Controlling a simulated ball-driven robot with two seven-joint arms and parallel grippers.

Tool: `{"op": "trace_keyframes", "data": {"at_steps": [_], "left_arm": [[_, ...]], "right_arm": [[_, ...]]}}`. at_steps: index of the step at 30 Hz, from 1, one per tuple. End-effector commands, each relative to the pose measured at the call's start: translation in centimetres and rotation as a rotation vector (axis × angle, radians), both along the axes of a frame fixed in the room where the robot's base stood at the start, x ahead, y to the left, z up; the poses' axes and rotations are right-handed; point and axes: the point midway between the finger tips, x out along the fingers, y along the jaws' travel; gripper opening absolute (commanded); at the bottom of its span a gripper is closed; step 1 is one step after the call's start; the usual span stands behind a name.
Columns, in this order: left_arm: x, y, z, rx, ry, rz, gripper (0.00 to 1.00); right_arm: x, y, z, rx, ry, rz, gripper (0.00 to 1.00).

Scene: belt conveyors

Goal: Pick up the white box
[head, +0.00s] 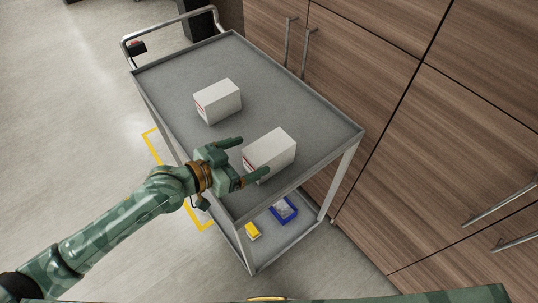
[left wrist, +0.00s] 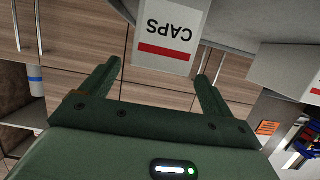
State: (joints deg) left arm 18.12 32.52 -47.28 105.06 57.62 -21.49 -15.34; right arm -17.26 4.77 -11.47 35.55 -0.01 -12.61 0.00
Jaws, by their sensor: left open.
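Two white boxes stand on the top shelf of a grey cart. The nearer white box (head: 270,152) is right in front of my left gripper (head: 254,158). My left gripper is open, one finger at each side of this box's near end. In the left wrist view the box (left wrist: 170,28) shows upside down with the word CAPS and a red stripe, lined up between the open fingertips (left wrist: 158,72). I cannot tell whether the fingers touch it. The other white box (head: 218,102) stands farther back, and shows at the right in the wrist view (left wrist: 285,70).
The cart's top shelf (head: 300,100) has a raised rim and free room around the boxes. Its lower shelf holds a blue bin (head: 285,210) and a yellow item (head: 253,231). Wooden cabinets (head: 470,130) with bar handles stand close along the right.

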Motion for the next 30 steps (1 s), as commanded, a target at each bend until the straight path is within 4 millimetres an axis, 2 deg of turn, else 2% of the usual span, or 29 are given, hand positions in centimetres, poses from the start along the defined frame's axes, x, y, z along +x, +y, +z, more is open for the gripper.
{"op": "trace_keyframes", "data": {"at_steps": [4, 12, 20, 23, 24, 27, 30], "left_arm": [[0.7, -1.0, -0.4, -0.001, 0.000, 0.000, 0.87], [2.8, -4.1, -1.7, 0.000, 0.001, 0.001, 0.87], [3.1, -4.4, -1.7, 0.002, 0.000, 0.001, 0.87], [3.1, -4.4, -1.7, 0.002, 0.000, 0.001, 0.65], [3.1, -4.4, -1.7, 0.002, 0.000, 0.001, 0.54], [3.1, -4.4, -1.7, 0.002, 0.000, 0.001, 0.29], [3.1, -4.4, -1.6, 0.000, -0.002, 0.002, 0.29]], "right_arm": [[0.0, 0.0, -0.2, 0.000, 0.001, -0.001, 0.36], [-0.2, 0.2, -1.0, 0.003, 0.005, -0.002, 0.36], [-0.1, 0.3, -1.0, 0.004, 0.004, -0.003, 0.36], [-0.1, 0.4, -1.0, 0.005, 0.004, -0.003, 0.36], [-0.1, 0.4, -1.0, 0.005, 0.004, -0.003, 0.36], [-0.1, 0.4, -1.0, 0.005, 0.004, -0.003, 0.36], [-0.1, 0.4, -1.0, 0.005, 0.004, -0.003, 0.36]]}}
